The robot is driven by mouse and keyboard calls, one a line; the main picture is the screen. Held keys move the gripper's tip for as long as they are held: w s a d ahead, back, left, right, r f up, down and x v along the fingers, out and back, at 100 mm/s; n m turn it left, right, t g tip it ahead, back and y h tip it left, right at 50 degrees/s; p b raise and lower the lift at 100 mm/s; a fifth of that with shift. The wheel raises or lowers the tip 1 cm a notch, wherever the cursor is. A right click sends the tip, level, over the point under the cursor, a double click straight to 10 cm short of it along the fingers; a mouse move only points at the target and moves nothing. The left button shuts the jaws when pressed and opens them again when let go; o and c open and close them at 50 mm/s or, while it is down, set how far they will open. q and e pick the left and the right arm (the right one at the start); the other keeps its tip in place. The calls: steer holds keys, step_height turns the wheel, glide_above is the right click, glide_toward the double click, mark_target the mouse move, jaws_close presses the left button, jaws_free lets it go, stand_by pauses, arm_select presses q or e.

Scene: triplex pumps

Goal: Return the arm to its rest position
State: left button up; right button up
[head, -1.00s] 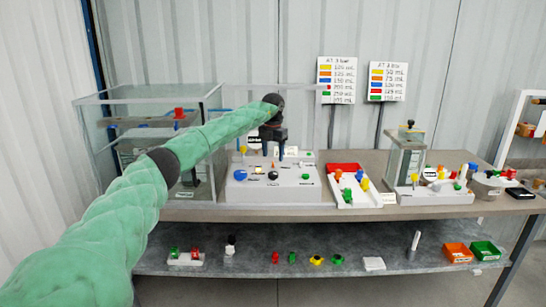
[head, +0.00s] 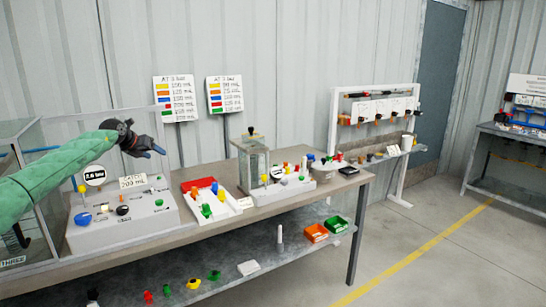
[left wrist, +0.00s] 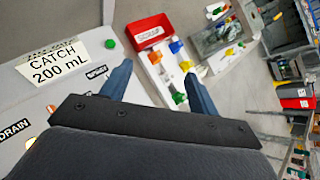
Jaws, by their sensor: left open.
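My left arm comes in from the left in the head view. Its gripper (head: 160,151) is in the air above the grey control panel box (head: 120,215), to the right of the round gauge. In the left wrist view the two blue fingers (left wrist: 160,85) are spread apart with nothing between them. The panel's "CATCH 200 mL" label (left wrist: 52,64) and a green knob (left wrist: 110,44) show beside the left finger. My right gripper is in neither view.
A red and white tray (head: 236,207) with coloured parts stands right of the panel. A clear tank (head: 251,160) stands beyond it. The lower shelf (head: 215,285) carries small parts and orange and green bins (head: 316,233). Open floor (head: 440,250) lies at the right.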

arm_select(q)
steer(key=w+d+r+t+h, duration=0.25)
steer(key=d+r+t, duration=0.25)
steer(key=d+r, duration=0.5)
steer(key=s+d+r+n+t+y, duration=0.1)
steer(key=s+d+r+n+t, duration=0.35)
steer(key=r, duration=0.35)
steer(key=s+d+r+n+t+y, duration=0.2)
steer(key=s+d+r+n+t, duration=0.15)
steer(key=r+n, duration=0.35)
steer(key=s+d+r+n+t+y, duration=0.1)
steer(key=s+d+r+n+t, duration=0.3)
steer(key=r, duration=0.5)
steer(key=s+d+f+n+g+y, duration=0.1)
steer(key=s+d+f+n+g, duration=0.3)
steer(key=s+f, duration=0.75)
steer(key=s+d+f+n+g+y, duration=0.1)
steer(key=s+d+f+n+g, duration=0.35)
steer(key=f, duration=1.25)
steer(key=s+d+f+n+g+y, duration=0.15)
steer(key=s+f+n+g, duration=0.45)
steer(key=s+f, duration=0.65)
steer(key=s+f+n+g+h, duration=0.2)
steer(key=s+f+g, duration=0.7)
steer(key=s+f, duration=3)
steer(key=s+n, duration=0.1)
steer(key=n, duration=0.1)
steer(key=shift+s+d+f+n+h, duration=0.15)
steer(key=shift+s+d+n+h, duration=0.15)
steer(key=shift+s+d+n, duration=0.1)
